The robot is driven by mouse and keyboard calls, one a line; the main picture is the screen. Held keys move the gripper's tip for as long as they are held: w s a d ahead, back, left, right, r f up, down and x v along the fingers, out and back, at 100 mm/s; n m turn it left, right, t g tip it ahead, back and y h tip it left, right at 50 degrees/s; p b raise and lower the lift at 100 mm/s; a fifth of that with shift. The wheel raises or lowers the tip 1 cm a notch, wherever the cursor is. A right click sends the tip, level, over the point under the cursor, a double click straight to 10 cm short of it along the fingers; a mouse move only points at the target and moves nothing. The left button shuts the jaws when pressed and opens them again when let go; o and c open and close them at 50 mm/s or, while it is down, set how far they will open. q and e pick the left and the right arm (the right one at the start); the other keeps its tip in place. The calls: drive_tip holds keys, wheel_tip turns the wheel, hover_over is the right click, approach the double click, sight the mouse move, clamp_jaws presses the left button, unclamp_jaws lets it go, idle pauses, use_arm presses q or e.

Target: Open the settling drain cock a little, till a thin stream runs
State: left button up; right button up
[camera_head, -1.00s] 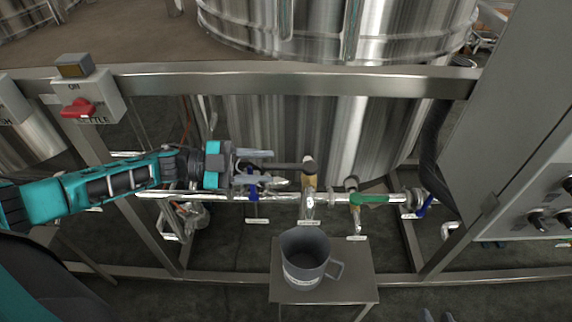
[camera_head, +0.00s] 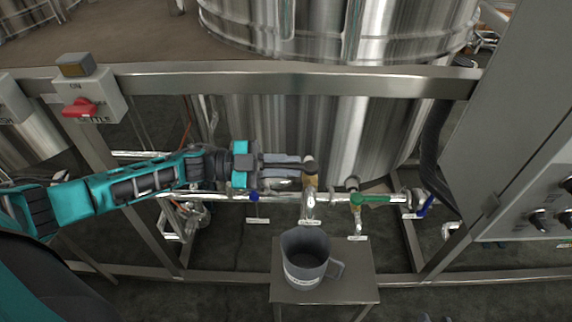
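The settling drain cock (camera_head: 310,183) is a brass-coloured valve on the steel pipe, with a label under its spout. Its dark lever points left, and most of it is hidden by the fingers of my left gripper (camera_head: 284,165). That gripper reaches in from the left, with its fingers drawn close together above and below the lever, shut on it. No stream shows below the spout. A grey jug (camera_head: 305,247) stands beneath it.
The jug stands on a small steel stand (camera_head: 345,283). A green-handled valve (camera_head: 371,199) sits close right of the cock, and a blue-handled one (camera_head: 254,196) to its left. A steel rail (camera_head: 290,78) crosses above; a grey cabinet (camera_head: 515,140) bounds the right.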

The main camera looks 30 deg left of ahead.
use_arm(q)
clamp_jaws()
